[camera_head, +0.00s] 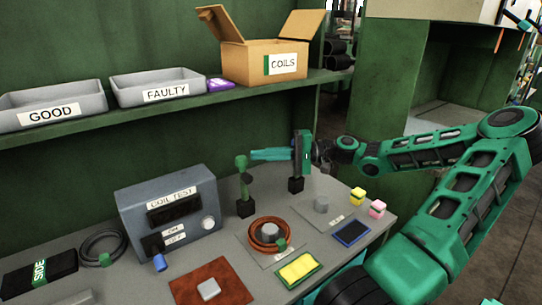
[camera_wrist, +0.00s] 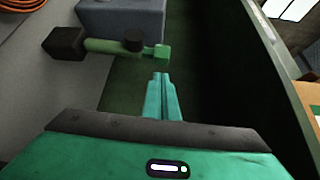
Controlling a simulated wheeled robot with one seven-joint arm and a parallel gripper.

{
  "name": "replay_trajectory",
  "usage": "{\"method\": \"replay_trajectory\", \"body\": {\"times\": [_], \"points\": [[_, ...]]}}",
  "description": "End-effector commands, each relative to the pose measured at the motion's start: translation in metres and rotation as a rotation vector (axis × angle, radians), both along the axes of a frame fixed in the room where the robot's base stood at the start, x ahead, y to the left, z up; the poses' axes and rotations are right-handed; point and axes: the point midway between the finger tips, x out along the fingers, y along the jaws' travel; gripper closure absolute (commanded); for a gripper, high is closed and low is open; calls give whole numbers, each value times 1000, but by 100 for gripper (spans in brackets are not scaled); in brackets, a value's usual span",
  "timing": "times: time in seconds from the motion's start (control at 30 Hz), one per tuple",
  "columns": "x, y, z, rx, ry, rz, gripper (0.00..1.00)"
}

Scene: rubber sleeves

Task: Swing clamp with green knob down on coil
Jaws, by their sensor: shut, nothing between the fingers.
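The clamp (camera_head: 245,190) stands upright on a black base behind the coil, its green knob (camera_head: 241,161) at the top. In the wrist view the clamp's green arm (camera_wrist: 107,46) runs from the black base to the green knob (camera_wrist: 161,52). The orange-brown coil (camera_head: 254,240) lies around a grey peg on a plate, with a green tag on its front right. It shows partly in the wrist view (camera_wrist: 22,4). My gripper (camera_head: 252,155) is shut and empty, pointing left, its fingertips (camera_wrist: 161,76) close beside the knob. A small gap shows in the wrist view.
A grey coil tester (camera_head: 185,192) stands left of the clamp. A second black base (camera_head: 296,185) sits below my gripper, its upper part hidden. A shelf (camera_head: 190,108) with trays and a box hangs behind.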

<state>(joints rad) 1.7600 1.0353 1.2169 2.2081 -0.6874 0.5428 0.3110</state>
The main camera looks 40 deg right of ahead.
Motion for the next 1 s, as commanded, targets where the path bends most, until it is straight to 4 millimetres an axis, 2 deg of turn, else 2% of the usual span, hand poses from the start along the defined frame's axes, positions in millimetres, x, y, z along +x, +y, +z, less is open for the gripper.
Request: {"method": "replay_trajectory", "body": {"times": [0.03,0.2,0.4,0.8,1.0], "points": [[4,8,0,0,0,3,100],[15,24,-2,0,1,3,100],[20,30,-2,-1,1,0,100],[20,29,-2,0,-4,-4,100],[12,15,-1,-1,-39,-22,100]]}}
